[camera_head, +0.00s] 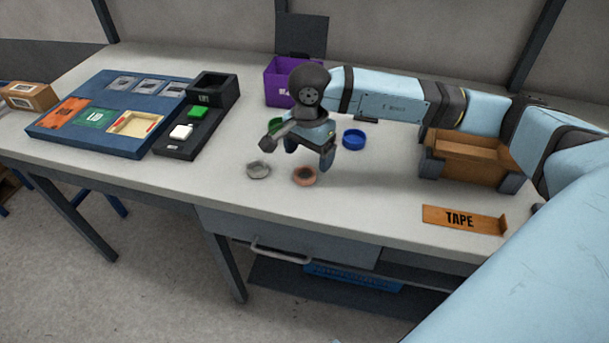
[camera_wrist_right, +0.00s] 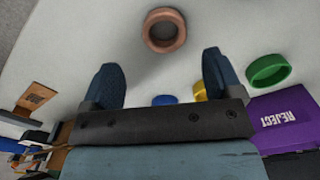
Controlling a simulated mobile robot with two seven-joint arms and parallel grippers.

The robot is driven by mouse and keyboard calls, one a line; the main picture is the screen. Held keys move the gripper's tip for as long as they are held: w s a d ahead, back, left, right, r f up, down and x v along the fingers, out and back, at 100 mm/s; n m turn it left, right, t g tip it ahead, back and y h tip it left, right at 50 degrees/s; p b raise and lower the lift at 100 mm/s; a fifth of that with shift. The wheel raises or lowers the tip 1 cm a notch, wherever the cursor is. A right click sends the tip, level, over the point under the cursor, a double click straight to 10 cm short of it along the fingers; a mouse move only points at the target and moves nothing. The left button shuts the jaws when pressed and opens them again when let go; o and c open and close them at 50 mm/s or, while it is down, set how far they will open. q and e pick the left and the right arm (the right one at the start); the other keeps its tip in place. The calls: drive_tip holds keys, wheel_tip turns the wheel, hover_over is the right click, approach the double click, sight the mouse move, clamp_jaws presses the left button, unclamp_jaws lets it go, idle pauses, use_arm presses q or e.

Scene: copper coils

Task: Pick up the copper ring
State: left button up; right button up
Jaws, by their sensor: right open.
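The copper ring (camera_head: 304,176) lies flat on the pale table near its front edge. It also shows in the right wrist view (camera_wrist_right: 164,31), at the top middle, beyond the fingertips and roughly between their lines. My right gripper (camera_head: 309,155) is above the table close to the ring, fingers pointing down. In the right wrist view its two blue fingers (camera_wrist_right: 157,70) are wide apart with nothing between them. The ring appears apart from the fingers. My left gripper is in neither view.
A grey ring (camera_head: 258,170) lies left of the copper one. A blue ring (camera_head: 354,139), a green ring (camera_wrist_right: 269,69) and a yellow one (camera_wrist_right: 200,91) are near. A purple REJECT bin (camera_head: 277,84) stands behind. A TAPE plate (camera_head: 463,219) lies right; a blue tray (camera_head: 88,141) left.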

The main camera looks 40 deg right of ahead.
sight(305, 178)
drive_tip(key=f, duration=0.4)
drive_tip(key=shift+w+a+f, duration=0.2)
drive_tip(key=shift+a+f, duration=0.15)
drive_tip(key=shift+f, duration=0.45)
drive_tip(key=shift+r, duration=0.1)
drive_tip(key=c, duration=1.1)
